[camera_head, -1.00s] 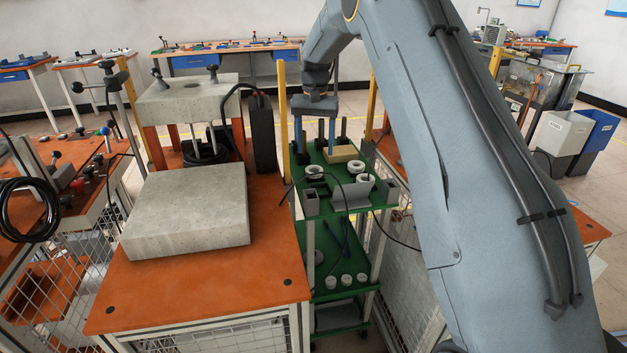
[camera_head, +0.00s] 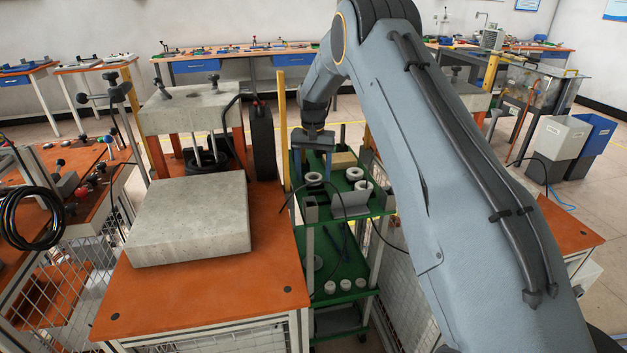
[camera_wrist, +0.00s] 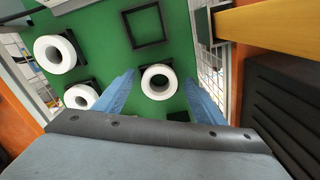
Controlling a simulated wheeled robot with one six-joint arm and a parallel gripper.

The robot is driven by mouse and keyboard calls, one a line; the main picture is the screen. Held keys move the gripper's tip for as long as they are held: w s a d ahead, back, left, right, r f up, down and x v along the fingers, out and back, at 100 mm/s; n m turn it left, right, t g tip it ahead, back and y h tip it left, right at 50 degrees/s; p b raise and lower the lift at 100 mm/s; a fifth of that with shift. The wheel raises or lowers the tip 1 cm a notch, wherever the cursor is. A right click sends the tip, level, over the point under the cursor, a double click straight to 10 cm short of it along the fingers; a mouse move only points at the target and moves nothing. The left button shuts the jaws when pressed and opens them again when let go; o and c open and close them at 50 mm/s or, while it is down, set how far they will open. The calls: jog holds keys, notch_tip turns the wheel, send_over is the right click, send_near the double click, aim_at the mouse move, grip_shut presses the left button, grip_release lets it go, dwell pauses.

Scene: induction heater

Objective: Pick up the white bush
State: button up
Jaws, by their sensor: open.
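Several white ring-shaped bushes sit on the green top shelf of the cart. In the wrist view one white bush (camera_wrist: 158,81) stands on a small dark base between my open fingers, and two more white bushes (camera_wrist: 56,54) (camera_wrist: 81,96) are at the left. My gripper (camera_wrist: 150,92) is open and empty, its two blue fingers on either side of the bush, apart from it. In the head view my gripper (camera_head: 313,160) is over the back left of the cart's top shelf. A white bush (camera_head: 313,179) shows just below it.
The green cart (camera_head: 345,275) carries several more white bushes on its lower shelf. An empty black square frame (camera_wrist: 145,26) lies near the bush. A yellow bar (camera_wrist: 265,25) and a dark ribbed block (camera_wrist: 285,105) are close on the right. An orange table with a concrete slab (camera_head: 190,220) stands left.

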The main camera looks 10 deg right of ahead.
jog(key=c, duration=1.2)
notch_tip(320, 180, up, 18)
jog(key=shift+f+p, duration=0.2)
jog(key=shift+p, duration=0.55)
jog(key=shift+c, duration=0.2)
